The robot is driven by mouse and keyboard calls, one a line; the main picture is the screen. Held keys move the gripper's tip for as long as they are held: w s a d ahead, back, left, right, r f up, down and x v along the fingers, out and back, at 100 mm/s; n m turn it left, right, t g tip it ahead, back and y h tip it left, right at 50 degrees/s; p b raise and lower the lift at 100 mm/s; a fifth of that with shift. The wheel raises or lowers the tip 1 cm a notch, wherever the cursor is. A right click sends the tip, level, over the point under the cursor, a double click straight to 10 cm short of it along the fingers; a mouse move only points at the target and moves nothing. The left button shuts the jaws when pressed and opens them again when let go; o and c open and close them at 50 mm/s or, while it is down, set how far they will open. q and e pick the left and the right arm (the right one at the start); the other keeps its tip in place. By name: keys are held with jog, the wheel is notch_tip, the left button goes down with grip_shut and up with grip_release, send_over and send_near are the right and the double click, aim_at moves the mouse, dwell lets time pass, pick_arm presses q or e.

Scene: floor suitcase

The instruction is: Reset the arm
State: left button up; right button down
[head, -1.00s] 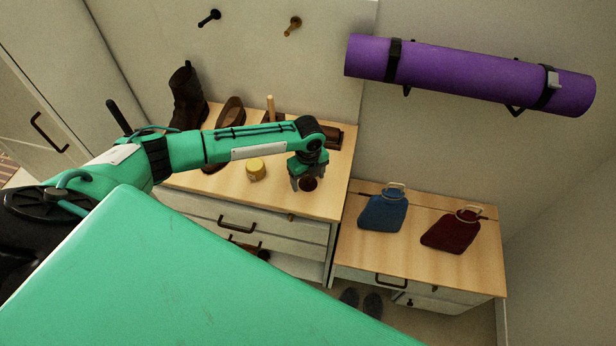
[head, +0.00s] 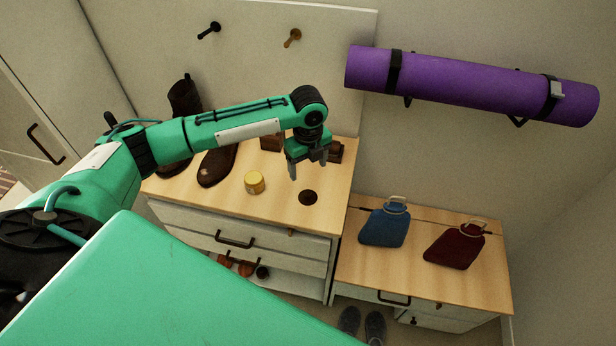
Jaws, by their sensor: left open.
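My left arm comes in from the left, and its green and black gripper (head: 308,168) hangs above the wooden top of the taller cabinet (head: 270,207). The fingers point down, are apart and hold nothing. A dark round spot or disc (head: 308,198) on the cabinet top lies just below and in front of the fingers; I cannot tell whether it is a hole. A yellow jar (head: 254,182) stands to the left of the gripper, apart from it. My right gripper is not in view.
Brown shoes (head: 216,168) and a dark boot (head: 184,98) stand behind and left, near the arm. A purple rolled mat (head: 470,84) hangs on the wall.

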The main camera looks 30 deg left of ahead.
pick_arm(q)
jog(key=shift+r, duration=0.35)
